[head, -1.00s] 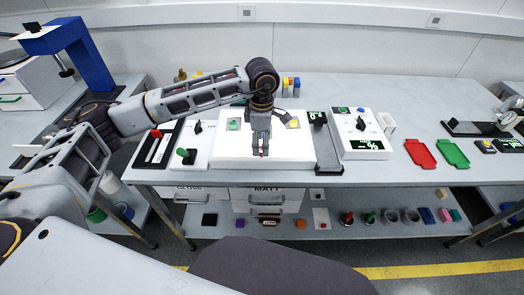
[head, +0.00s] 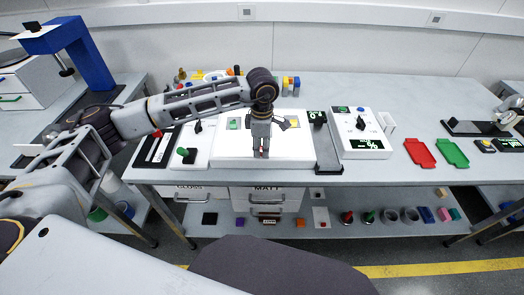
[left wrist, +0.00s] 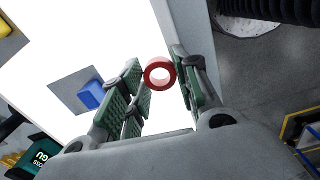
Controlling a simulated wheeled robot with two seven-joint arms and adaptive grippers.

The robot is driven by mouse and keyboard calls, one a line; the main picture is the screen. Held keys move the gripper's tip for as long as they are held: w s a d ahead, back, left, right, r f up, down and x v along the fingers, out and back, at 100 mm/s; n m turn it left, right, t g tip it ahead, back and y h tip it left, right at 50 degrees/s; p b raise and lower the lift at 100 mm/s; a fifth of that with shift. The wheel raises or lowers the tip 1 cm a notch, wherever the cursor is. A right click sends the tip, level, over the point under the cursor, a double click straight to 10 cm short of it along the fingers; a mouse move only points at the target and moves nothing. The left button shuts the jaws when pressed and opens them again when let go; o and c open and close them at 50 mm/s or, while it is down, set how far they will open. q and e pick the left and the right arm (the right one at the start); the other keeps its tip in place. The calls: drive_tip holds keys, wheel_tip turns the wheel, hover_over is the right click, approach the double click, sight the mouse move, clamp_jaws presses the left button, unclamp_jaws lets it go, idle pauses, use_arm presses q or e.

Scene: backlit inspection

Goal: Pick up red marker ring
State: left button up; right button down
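The red marker ring (left wrist: 160,73) sits between the fingertips of my left gripper (left wrist: 158,78) in the left wrist view. The padded fingers stand close on both sides of it and appear to touch it, so the gripper looks shut on the ring. In the head view my left gripper (head: 262,150) points down at the bright white light panel (head: 290,148), near its front edge. Only a small red spot of the ring (head: 262,154) shows there between the fingers. My right gripper is not in view.
A green block (head: 233,123) and a yellow block (head: 294,122) lie on grey squares on the panel. A dark tray (head: 327,155) and a white control box (head: 361,133) stand to the right.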

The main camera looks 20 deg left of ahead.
use_arm(q)
drive_tip(key=shift+c, duration=0.7)
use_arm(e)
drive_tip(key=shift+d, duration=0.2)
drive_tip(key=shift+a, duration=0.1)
